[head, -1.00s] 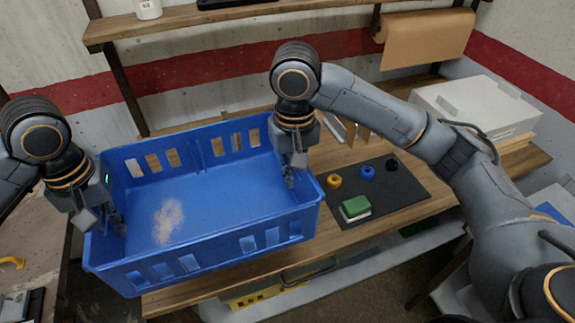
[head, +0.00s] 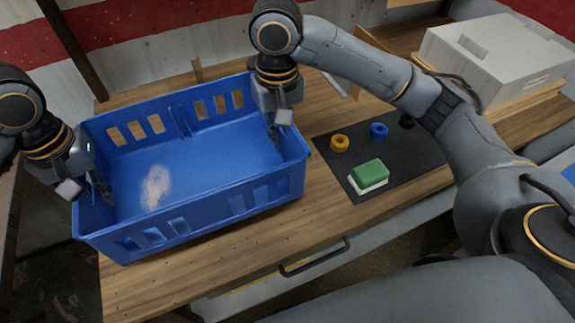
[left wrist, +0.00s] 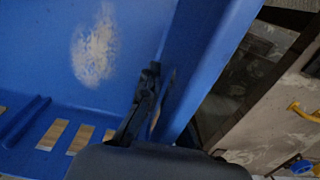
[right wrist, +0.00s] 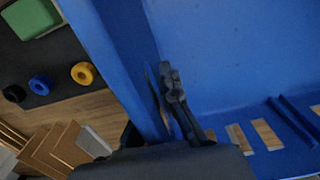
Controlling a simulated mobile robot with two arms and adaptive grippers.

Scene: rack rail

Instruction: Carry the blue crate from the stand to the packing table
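The blue crate (head: 190,222) is over the wooden packing table (head: 330,225), upright and empty apart from a pale worn patch on its floor. Whether its underside touches the tabletop is hard to tell. My left gripper (head: 98,188) is shut on the crate's left end wall. In the left wrist view a dark finger (left wrist: 143,100) lies against the inner side of that wall. My right gripper (head: 273,122) is shut on the right end wall. A finger (right wrist: 178,100) shows inside the crate in the right wrist view. The outer fingers are mostly hidden.
Right of the crate, a black mat (head: 405,172) holds a green-and-white block (head: 369,174), a yellow ring (head: 339,143) and a blue ring (head: 379,130). A light grey box (head: 490,60) stands at the back right. Bare tabletop shows in front of the crate.

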